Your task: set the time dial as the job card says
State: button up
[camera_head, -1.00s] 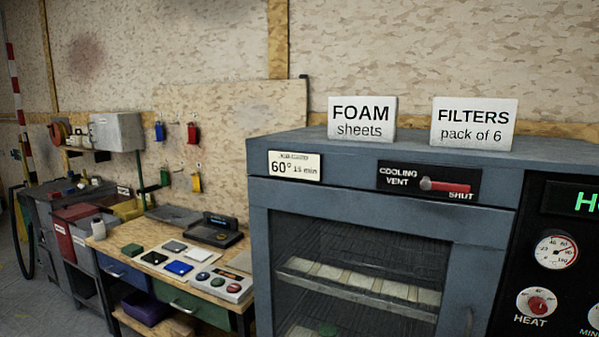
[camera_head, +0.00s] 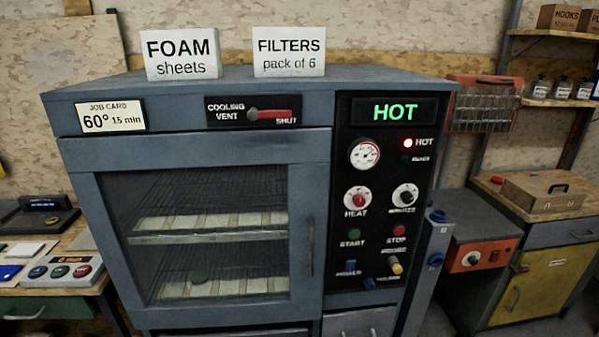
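The job card (camera_head: 110,116) is on the upper left front of the blue-grey oven and reads "60° 15 min". The time dial (camera_head: 404,196) is a black knob on a white disc on the black control panel, right of the red HEAT dial (camera_head: 357,200). Its label is blurred here, and its exact setting is too small to read. A green display (camera_head: 395,111) reads "HOT", and a red lamp (camera_head: 408,143) beside the small word HOT is lit. My gripper is not in view.
The oven door (camera_head: 205,235) is shut, with trays of pale pieces and a green round thing inside. The cooling vent lever (camera_head: 268,115) points to SHUT. START and STOP buttons and several switches sit below the dials. A workbench is at left, cabinets at right.

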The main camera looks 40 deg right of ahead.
aim_at(406, 197)
jog(key=z, duration=1.25)
jog(key=k, duration=0.2)
